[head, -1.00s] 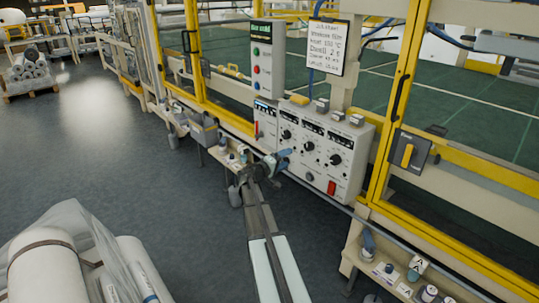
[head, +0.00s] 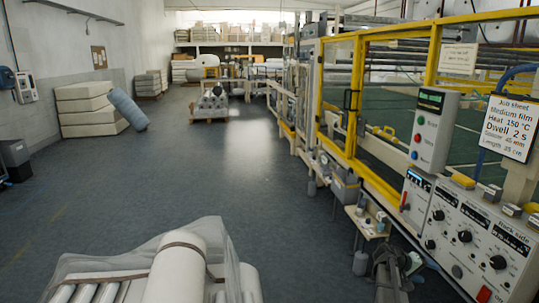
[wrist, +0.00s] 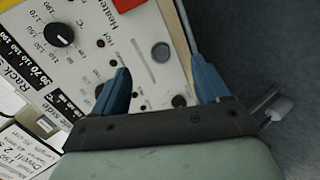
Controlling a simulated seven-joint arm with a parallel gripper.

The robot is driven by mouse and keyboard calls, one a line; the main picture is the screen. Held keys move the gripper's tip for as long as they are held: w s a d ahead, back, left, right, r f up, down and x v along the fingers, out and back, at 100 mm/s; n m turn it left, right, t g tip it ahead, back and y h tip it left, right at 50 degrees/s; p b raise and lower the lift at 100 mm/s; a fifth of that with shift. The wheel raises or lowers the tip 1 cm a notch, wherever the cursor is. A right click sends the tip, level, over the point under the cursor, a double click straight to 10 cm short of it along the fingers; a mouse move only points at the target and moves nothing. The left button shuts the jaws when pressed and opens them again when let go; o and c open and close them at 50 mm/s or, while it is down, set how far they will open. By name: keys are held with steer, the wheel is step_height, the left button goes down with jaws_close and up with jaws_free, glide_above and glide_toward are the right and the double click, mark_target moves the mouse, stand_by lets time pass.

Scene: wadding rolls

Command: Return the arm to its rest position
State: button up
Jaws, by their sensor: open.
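My gripper (wrist: 162,84) shows in the wrist view with its two blue fingers spread apart and nothing between them. Behind the fingers is the white control panel (wrist: 150,22) with a black knob, small holes and printed labels. I cannot tell how far the fingertips are from the panel. In the head view my dark arm end is at the lower right, beside the panel (head: 468,240), and its fingers are not clear there.
Yellow-framed machinery (head: 352,130) runs along the right, with a small shelf (head: 366,226) below. The middle floor is clear.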

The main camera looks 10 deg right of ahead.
steer(key=s+a+f+y, duration=0.4)
steer(key=s+a+f, duration=0.1)
steer(key=a+f, duration=0.5)
steer(key=s+a+f+y, duration=0.4)
steer(key=s+a+f, duration=0.25)
steer(key=a, duration=0.45)
steer(key=s+a+f+y, duration=0.3)
steer(key=s+a+f, duration=0.2)
steer(key=a+f, duration=0.55)
steer(key=s+a+f+n+g, duration=0.1)
steer(key=s+a+f, duration=0.3)
steer(key=s+a, duration=0.6)
steer(key=s+a+f+n+g+y, duration=0.1)
steer(key=s+a+f+g, duration=0.3)
steer(key=s+a, duration=0.6)
steer(key=s+f+n, duration=0.1)
steer(key=s, duration=0.2)
steer(key=shift+s+a+f, duration=0.15)
steer(key=shift+s+a, duration=0.05)
steer(key=shift+s, duration=0.15)
steer(key=shift+d+y, duration=0.15)
steer(key=shift+y, duration=0.15)
